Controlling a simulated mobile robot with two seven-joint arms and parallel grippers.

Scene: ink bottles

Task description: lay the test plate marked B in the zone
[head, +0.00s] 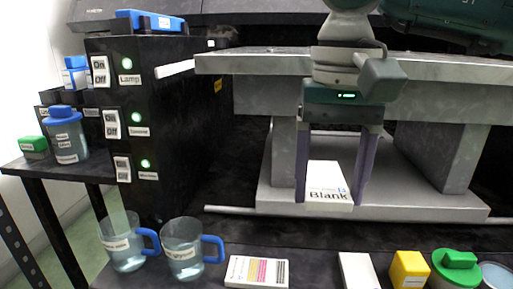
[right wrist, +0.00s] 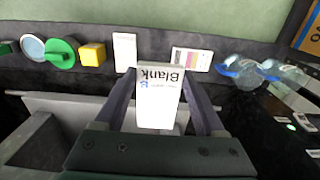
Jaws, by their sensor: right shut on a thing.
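My right gripper (head: 333,185) points down in front of the grey stand, its two purple-grey fingers shut on a white plate (head: 328,181) printed "Blank". The right wrist view shows the same plate (right wrist: 160,97) between the fingers (right wrist: 160,100), held above the surface. A plate with coloured stripes (head: 257,271) lies on the dark bench, and a plain white plate (head: 358,270) lies to its right. I cannot read a B on either, and no marked zone can be made out. My left gripper is not in view.
The grey stand (head: 270,62) has a raised top and a low base (head: 280,198). Two blue-handled beakers (head: 122,243) (head: 183,248) stand front left. A yellow block (head: 408,268) and green-lidded jar (head: 456,267) stand front right. A black switch box (head: 190,120) is at left.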

